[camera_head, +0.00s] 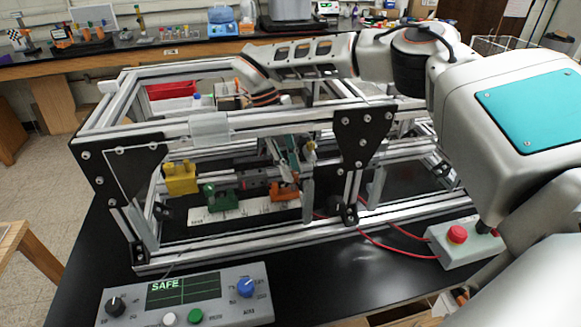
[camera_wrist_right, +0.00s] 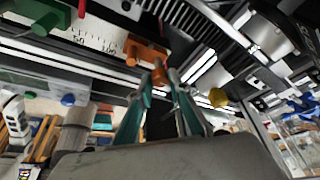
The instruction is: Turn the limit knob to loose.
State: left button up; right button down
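My right arm reaches over the metal frame, and my right gripper (camera_head: 290,160) points down inside it. In the right wrist view its two teal fingers (camera_wrist_right: 160,80) converge around a small orange-brown post or knob (camera_wrist_right: 158,72) by the orange block (camera_wrist_right: 145,51). Whether they touch it is unclear. The orange block (camera_head: 285,192) sits at the right end of a white scale (camera_head: 244,213). A yellow knob (camera_wrist_right: 218,96) shows right of the fingers. I cannot read a label that marks the limit knob or its loose position. My left gripper is not in view.
A green block (camera_head: 222,197) and a yellow block (camera_head: 181,178) stand left of the orange one. Frame bars surround the gripper. A control panel (camera_head: 130,318) with a black knob (camera_head: 116,305), a blue knob (camera_head: 246,287) and a SAFE screen lies in front. A red-button box (camera_head: 456,235) stands right.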

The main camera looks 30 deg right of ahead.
jog(key=n+t+h, duration=0.1)
jog(key=n, duration=0.3)
jog(key=shift+s+a+n, duration=0.1)
jog(key=shift+a+n, duration=0.05)
jog(key=shift+n, duration=0.25)
jog(key=shift+h, duration=0.3)
jog(key=c, duration=1.9)
grip_release()
jog(key=v, duration=1.2)
jog(key=shift+s+r, duration=0.1)
